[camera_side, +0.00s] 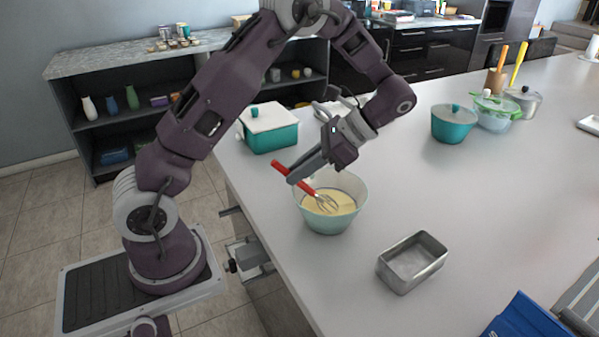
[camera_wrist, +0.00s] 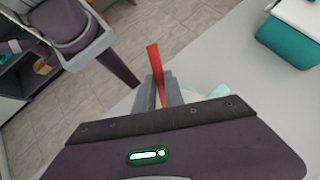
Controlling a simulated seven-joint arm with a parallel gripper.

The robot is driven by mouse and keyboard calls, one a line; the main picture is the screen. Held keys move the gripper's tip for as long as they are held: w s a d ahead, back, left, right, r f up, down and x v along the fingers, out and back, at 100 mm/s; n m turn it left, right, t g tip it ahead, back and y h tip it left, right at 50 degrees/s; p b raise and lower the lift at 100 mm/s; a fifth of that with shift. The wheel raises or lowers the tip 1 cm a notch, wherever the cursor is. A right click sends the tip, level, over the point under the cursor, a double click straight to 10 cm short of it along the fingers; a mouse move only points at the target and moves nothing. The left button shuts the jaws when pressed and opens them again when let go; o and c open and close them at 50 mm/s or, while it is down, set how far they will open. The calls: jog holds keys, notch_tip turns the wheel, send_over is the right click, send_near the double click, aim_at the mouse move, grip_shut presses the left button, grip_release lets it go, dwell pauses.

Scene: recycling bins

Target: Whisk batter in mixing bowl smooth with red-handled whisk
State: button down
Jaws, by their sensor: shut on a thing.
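The mixing bowl (camera_side: 331,220) is pale green and stands upright on the counter near its left edge. Pale yellow batter (camera_side: 340,204) lies in it. The whisk has a red handle (camera_side: 281,170) and a wire head (camera_side: 325,203); it is tilted, with the wires down at the batter. My gripper (camera_side: 292,181) is shut on the red handle at the bowl's left rim. In the wrist view the red handle (camera_wrist: 155,60) stands up between the fingers (camera_wrist: 160,95). My gripper body hides most of the bowl there.
A metal loaf pan (camera_side: 412,262) stands right of the bowl, nearer the camera. A teal lidded box (camera_side: 270,128) is behind it, and a teal pot (camera_side: 453,123) stands farther right. A blue item (camera_side: 525,318) lies at the front right. The counter's middle is clear.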

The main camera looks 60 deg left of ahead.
jog(key=s+a+r, duration=0.4)
jog(key=s+r, duration=0.3)
jog(key=r, duration=0.1)
jog(key=shift+s+a+r, duration=0.2)
jog(key=shift+s+r, duration=0.1)
jog(key=shift+s, duration=0.05)
dwell(0.3)
dwell(0.5)
notch_tip(320, 180, up, 5)
dwell(0.4)
jog(key=shift+w, duration=0.1)
dwell(0.6)
